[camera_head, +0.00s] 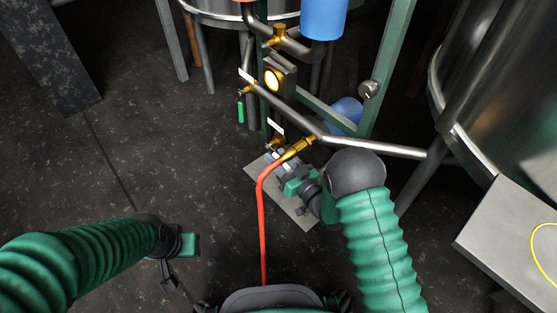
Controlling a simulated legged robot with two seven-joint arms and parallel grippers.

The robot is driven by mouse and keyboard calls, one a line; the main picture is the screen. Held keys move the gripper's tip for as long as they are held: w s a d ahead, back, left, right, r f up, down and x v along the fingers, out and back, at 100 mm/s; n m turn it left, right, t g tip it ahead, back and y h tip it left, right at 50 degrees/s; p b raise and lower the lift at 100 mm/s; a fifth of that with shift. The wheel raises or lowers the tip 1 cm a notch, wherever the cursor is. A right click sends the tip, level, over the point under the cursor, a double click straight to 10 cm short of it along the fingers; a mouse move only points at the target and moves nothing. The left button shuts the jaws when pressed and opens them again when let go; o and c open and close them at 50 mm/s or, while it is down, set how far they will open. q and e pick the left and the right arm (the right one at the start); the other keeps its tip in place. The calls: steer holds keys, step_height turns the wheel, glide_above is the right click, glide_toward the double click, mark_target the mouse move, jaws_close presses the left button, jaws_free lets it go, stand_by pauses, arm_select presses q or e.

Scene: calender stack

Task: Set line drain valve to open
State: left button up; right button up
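A steel pipe (375,149) runs through the green frame in the middle. A small brass valve (275,143) sits low on the frame under a white label (277,127); the label text is too small to read. Another valve with a green handle (241,112) hangs downward at the left, by a second white label (246,76). I cannot tell which is the line drain valve. My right gripper (276,158) reaches up to the lower brass valve, and its fingertips partly hide it; its opening is unclear. My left gripper (168,272) hangs over the floor at the lower left, away from the valves.
A large steel tank (490,90) and a grey table (510,235) stand right.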

jaws_close()
stand_by(1.4)
